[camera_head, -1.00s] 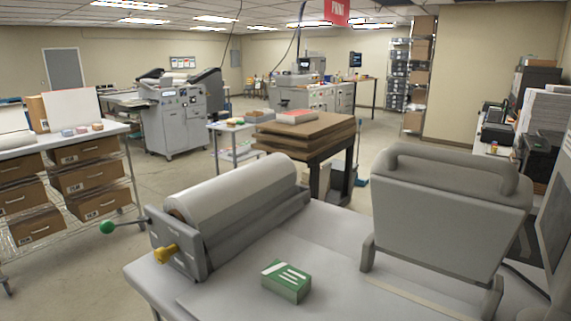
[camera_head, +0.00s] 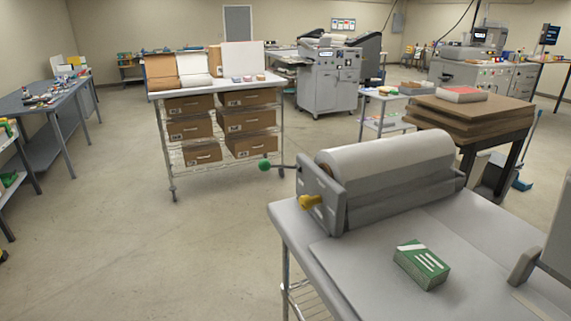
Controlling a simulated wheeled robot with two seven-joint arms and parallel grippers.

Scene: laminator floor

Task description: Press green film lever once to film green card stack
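The green card stack (camera_head: 421,264), a small green box shape with white stripes on top, lies on the grey table (camera_head: 345,265) in front of the film roller machine. The machine carries a large pale film roll (camera_head: 390,155) in a grey frame. The green film lever (camera_head: 265,165) is a green ball on a thin rod that sticks out to the left of the machine's end plate (camera_head: 318,195). A yellow knob (camera_head: 311,202) sits lower on the same plate. Neither of my grippers shows in the head view.
A wheeled shelf rack (camera_head: 222,163) with brown drawers stands behind and left of the lever. A grey-handled device (camera_head: 545,250) is cut off at the right edge. A wooden stack table (camera_head: 470,115) stands behind. The floor (camera_head: 130,245) at the left is clear.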

